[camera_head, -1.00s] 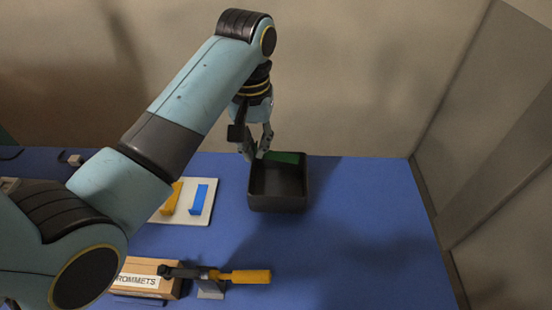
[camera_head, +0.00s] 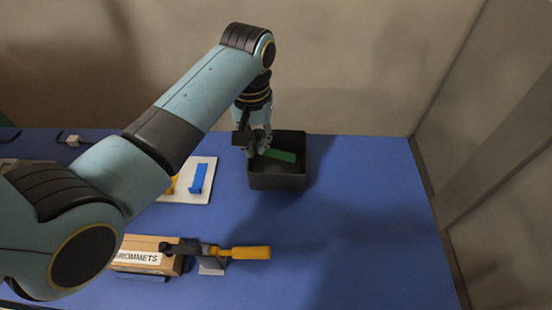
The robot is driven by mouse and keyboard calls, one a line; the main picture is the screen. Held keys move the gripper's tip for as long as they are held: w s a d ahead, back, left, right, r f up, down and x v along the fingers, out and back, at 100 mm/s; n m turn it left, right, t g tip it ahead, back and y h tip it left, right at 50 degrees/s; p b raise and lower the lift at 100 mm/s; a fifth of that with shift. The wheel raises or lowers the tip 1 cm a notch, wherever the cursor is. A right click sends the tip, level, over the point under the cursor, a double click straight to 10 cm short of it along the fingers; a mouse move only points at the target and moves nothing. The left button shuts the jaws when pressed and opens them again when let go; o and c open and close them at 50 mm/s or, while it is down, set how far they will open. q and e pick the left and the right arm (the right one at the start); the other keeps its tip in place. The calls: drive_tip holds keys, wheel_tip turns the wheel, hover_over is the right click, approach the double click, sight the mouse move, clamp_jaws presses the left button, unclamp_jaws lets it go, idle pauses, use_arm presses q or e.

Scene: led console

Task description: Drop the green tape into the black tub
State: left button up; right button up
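The black tub (camera_head: 278,183) stands on the blue table, open side up. The green tape (camera_head: 281,156) shows as a flat green strip over the tub's opening, within its rim as seen from here. My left gripper (camera_head: 258,148) points down at the tub's left back part, and its fingers seem closed on the strip's left end. The fingers hide that end. I cannot tell whether the strip touches the tub's floor. My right gripper is not in view.
A white board (camera_head: 207,170) with a blue piece (camera_head: 198,178) and a partly hidden yellow piece lies left of the tub. A grommets box (camera_head: 145,257) and a yellow-handled tool (camera_head: 245,253) lie nearer. The table's right side is clear.

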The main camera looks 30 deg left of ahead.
use_arm(q)
drive_tip(key=o, duration=0.4)
drive_tip(key=shift+r, duration=3.75)
